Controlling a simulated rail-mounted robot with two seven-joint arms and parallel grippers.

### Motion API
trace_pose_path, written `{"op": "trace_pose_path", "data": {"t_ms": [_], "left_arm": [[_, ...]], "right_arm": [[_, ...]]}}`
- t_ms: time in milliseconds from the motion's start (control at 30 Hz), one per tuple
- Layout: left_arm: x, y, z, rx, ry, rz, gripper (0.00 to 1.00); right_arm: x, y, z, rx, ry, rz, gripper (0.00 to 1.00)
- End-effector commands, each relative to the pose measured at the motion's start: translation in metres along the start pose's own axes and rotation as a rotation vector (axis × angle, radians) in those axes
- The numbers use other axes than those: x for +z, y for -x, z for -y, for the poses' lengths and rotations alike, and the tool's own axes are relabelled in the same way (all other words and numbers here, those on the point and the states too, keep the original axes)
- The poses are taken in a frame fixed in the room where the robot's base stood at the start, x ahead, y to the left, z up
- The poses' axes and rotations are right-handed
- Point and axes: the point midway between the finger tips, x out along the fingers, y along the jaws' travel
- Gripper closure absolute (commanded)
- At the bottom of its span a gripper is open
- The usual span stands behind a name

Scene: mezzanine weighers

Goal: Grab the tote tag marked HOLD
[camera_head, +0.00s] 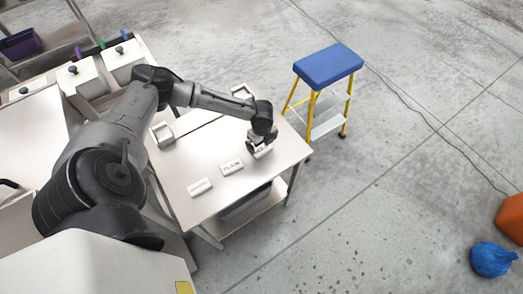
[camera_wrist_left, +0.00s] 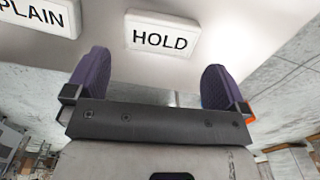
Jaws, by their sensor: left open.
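The white tote tag marked HOLD (camera_wrist_left: 162,36) lies on the table top (camera_head: 191,169), straight ahead between the open fingers in the left wrist view. In the head view the HOLD tag (camera_head: 263,152) is partly hidden under my left gripper (camera_head: 256,146). The left gripper, with purple finger pads, also shows in the wrist view (camera_wrist_left: 157,82); it is open and empty, and the tag lies beyond its fingertips. The PLAIN tag (camera_head: 232,168) lies to the left of HOLD, and it is cut off in the wrist view (camera_wrist_left: 42,14). My right gripper is not in view.
A third white tag (camera_head: 200,187) lies further left; its word is too small to read. A grey-framed device (camera_head: 162,135) stands at the table's back left. A blue-topped step stool (camera_head: 328,66) stands behind the table. A blue bag (camera_head: 492,260) lies on the floor at right.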

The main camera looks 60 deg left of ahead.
Motion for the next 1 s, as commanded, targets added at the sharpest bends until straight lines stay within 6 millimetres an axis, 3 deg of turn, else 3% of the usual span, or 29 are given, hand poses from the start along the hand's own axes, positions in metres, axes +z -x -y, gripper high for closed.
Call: {"op": "trace_pose_path", "data": {"t_ms": [400,767,1000], "left_arm": [[0.003,-0.046,0.000,0.001,0.000,0.001,0.00],[0.003,-0.052,0.000,0.001,-0.001,0.001,0.00],[0.003,-0.052,0.000,0.001,-0.001,0.001,0.21]], "right_arm": [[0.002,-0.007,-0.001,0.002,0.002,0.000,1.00],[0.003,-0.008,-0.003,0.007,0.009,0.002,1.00],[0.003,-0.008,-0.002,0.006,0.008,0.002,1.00]]}}
